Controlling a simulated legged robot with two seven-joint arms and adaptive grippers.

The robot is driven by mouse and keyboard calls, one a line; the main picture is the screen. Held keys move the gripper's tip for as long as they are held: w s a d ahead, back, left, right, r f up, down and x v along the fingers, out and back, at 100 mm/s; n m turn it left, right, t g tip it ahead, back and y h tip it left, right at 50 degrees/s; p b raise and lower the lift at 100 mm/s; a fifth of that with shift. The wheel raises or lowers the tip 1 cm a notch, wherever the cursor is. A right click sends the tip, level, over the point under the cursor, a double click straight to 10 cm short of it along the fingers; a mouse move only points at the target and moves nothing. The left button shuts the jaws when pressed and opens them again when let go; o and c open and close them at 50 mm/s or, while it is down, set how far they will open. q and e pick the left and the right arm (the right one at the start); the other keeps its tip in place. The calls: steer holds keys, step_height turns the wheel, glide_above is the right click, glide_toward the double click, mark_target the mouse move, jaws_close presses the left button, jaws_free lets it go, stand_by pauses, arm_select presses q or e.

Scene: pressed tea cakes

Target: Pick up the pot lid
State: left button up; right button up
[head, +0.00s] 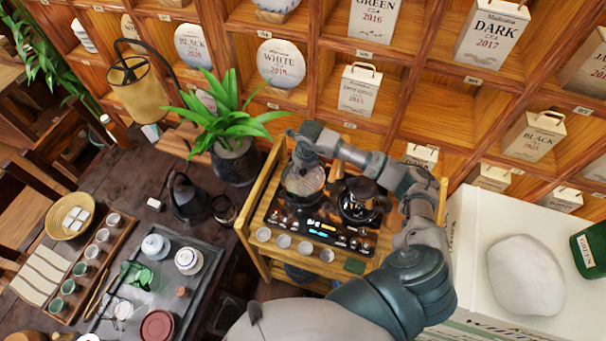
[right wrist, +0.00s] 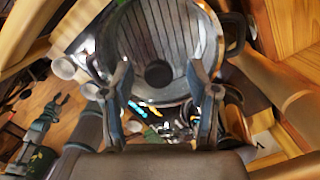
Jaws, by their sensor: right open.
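The pot lid (right wrist: 165,35), round and clear with dark stripes showing through it and a black knob (right wrist: 158,74), sits on a shiny pot in the right wrist view. In the head view the glass pot (head: 304,188) stands on the left of the black stove panel. My right gripper (head: 299,157) is above this pot, pointing down. In the right wrist view my right gripper (right wrist: 160,72) is open, one finger on each side of the knob, with gaps between. Whether the fingers touch the lid is unclear. My left gripper is not in view.
A dark pot (head: 361,200) stands just right of the glass pot, under my right arm. Several small cups (head: 284,241) line the front of the wooden stand (head: 254,262). A potted plant (head: 236,160) and a black kettle (head: 188,197) are to the left. Shelves rise behind.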

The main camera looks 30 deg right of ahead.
steer(key=shift+f, duration=0.15)
jaws_close()
stand_by(0.4)
